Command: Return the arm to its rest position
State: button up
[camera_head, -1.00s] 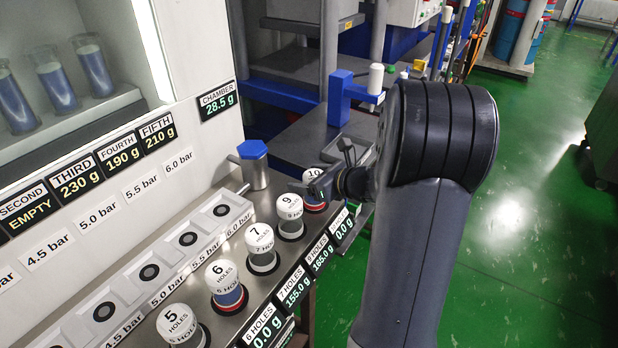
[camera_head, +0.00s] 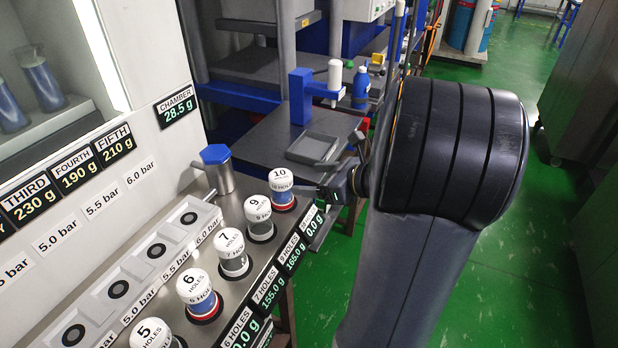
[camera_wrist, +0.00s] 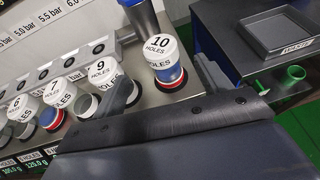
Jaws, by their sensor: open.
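My gripper (camera_head: 328,166) is open and empty, just right of the white-capped drum marked 10 (camera_head: 281,186). In the wrist view its two fingers (camera_wrist: 166,78) stand wide apart, with drum 10 (camera_wrist: 163,60) seen between them. I cannot tell the exact distance, but the jaws do not hold it. My arm is bent, with its large dark joint at the right of the head view. The rest position itself is not marked in any view.
Drums marked 9 (camera_head: 258,218), 7 (camera_head: 233,252), 6 (camera_head: 198,294) and 5 (camera_head: 153,338) stand along the metal bench. A blue-topped metal post (camera_head: 217,168) stands behind them. A grey tray (camera_head: 313,147) lies on a dark table. Green floor is open at right.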

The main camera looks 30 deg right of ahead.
aim_at(272, 171)
jog(key=x, duration=1.2)
jog(key=shift+a, duration=0.1)
jog(key=shift+w+r, duration=0.1)
jog(key=shift+r, duration=0.9)
